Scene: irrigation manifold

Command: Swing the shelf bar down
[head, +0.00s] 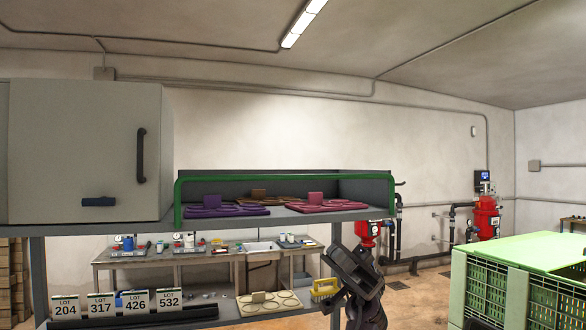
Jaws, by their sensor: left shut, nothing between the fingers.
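The shelf bar (285,174) is a green rail along the front of the upper grey shelf (310,213). It stands raised, its long top run level and its bent ends reaching down to the shelf at left and right. Behind it lie flat purple, brown and magenta holders with upright tabs. My left gripper (345,260) is dark and shut with nothing in it. In the picture it is below the bar's right end, beside the shelf's right post, and apart from the bar. My right gripper is not in view.
A grey cabinet (82,150) with a dark handle stands left of the shelf. Lot number cards (101,305) and a cream tray (270,303) sit on the lower level. A green crate (530,265) is at the right. The space above the shelf is open.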

